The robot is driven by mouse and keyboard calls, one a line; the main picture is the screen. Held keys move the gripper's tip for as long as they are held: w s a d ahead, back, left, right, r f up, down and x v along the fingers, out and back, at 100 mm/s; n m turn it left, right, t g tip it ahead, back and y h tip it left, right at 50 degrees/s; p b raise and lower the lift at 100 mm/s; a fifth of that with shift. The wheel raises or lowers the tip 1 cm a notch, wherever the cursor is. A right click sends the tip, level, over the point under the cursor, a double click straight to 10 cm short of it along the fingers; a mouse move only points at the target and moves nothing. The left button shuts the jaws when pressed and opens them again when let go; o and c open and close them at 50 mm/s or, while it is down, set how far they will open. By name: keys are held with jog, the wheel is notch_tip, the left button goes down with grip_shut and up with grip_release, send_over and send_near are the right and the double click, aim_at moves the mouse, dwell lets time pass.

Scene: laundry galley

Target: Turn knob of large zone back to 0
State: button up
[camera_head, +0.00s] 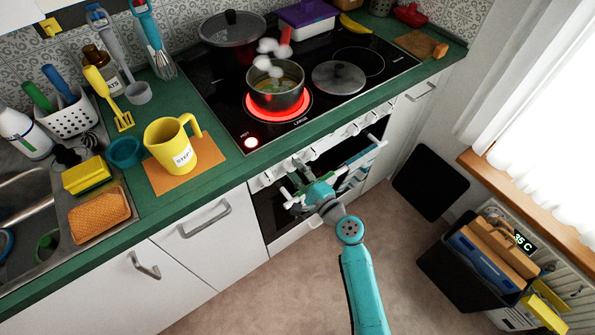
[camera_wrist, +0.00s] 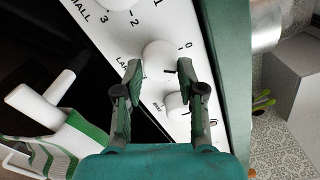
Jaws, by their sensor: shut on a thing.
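The white large-zone knob (camera_wrist: 160,57) sits on the white control panel (camera_wrist: 110,28), beside a partly covered label starting "LA". A 0 is printed to its right, and a short dark mark shows near its lower edge. My gripper (camera_wrist: 160,72) has one finger on each side of this knob and is shut on it. In the head view my gripper (camera_head: 298,192) is at the oven front, and the knob is hard to single out there. The large zone (camera_head: 303,111) glows red under a steaming pot (camera_head: 276,92).
A smaller knob (camera_wrist: 177,104) is close below, between my fingers. A towel (camera_wrist: 45,140) hangs on the oven handle (camera_wrist: 40,108). A yellow jug (camera_head: 172,147) stands on the counter. A dark bin (camera_head: 470,265) stands at the right; the floor between is clear.

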jog(key=n, duration=0.6)
jog(key=shift+n, duration=0.3)
dwell(0.4)
jog(key=o, duration=1.1)
jog(key=v, duration=1.2)
